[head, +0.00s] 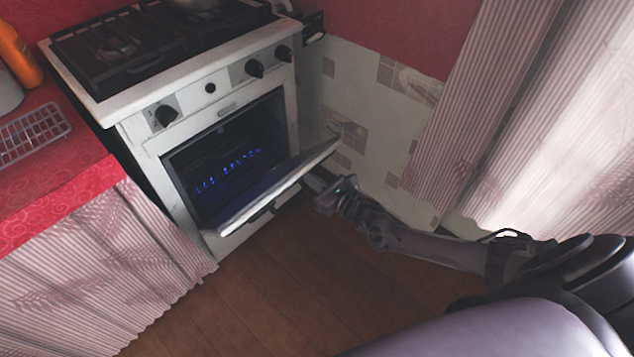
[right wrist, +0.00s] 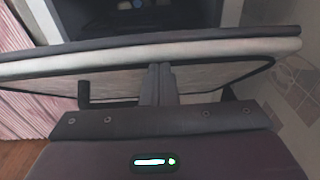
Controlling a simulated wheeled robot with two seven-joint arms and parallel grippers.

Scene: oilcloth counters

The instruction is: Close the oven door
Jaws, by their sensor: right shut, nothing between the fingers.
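The white oven (head: 205,130) stands against the wall, with its door (head: 275,187) partly open and tilted outward from the bottom hinge. Blue lights show in the dark cavity (head: 228,165). My right gripper (head: 312,183) is shut and empty at the right end of the door, at its outer side and low. In the right wrist view the closed fingers (right wrist: 158,82) overlap the outer face of the door (right wrist: 215,78), close to or touching it. The door handle (right wrist: 84,92) shows to the left of the fingers. My left gripper is not in view.
A counter with a red oilcloth (head: 60,165) and a wire rack (head: 32,133) stands left of the oven, with a striped curtain (head: 100,260) below. Pink striped curtains (head: 480,100) hang at right. The wooden floor (head: 270,300) before the oven is clear.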

